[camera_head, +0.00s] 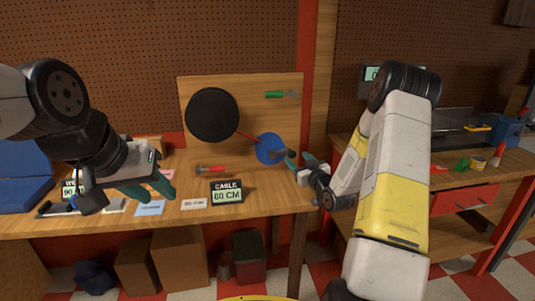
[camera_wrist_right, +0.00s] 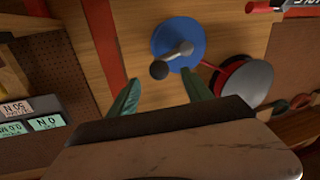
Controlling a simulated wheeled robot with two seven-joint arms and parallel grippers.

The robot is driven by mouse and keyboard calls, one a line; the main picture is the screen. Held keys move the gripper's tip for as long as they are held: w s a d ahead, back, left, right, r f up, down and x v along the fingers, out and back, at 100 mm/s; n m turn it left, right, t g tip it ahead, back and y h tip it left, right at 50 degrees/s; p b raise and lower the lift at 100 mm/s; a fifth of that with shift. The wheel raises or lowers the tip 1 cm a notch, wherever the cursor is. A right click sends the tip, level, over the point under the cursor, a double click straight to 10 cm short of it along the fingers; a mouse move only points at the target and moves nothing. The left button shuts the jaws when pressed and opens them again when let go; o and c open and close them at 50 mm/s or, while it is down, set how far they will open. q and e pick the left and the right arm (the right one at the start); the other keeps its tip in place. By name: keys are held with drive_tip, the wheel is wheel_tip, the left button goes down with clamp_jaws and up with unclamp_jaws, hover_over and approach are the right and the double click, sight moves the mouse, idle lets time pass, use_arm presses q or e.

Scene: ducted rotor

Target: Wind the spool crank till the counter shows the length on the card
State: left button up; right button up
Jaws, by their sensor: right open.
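The blue crank disc (camera_head: 270,149) is on the upright wooden board, with a grey crank arm ending in a dark knob (camera_wrist_right: 159,69). A red cable runs from it to the large black spool (camera_head: 212,115). My right gripper (camera_head: 299,160) is open and just right of the disc. In the right wrist view its green fingers (camera_wrist_right: 160,93) lie on either side of the knob's line, with the knob beyond their tips. The card (camera_head: 226,192) reads CABLE 60 CM. A lit counter (camera_head: 373,73) is mostly hidden behind my right arm. My left gripper (camera_head: 160,190) hangs over the bench's left side.
A red-handled tool (camera_head: 210,169) lies on the bench, and a green-handled one (camera_head: 275,94) is on the board. A second card (camera_head: 72,190), partly hidden, reads 90. Flat paper cards (camera_head: 150,208) lie along the front. A side bench with a red drawer (camera_head: 463,199) stands right.

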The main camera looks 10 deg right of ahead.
drive_tip(key=shift+v, duration=1.15)
drive_tip(key=shift+s, duration=0.1)
drive_tip(key=v, duration=0.2)
drive_tip(key=a+v, duration=0.1)
drive_tip(key=v, duration=0.1)
drive_tip(key=shift+s+d, duration=0.1)
drive_tip(key=shift+s, duration=0.35)
drive_tip(key=shift+s, duration=0.1)
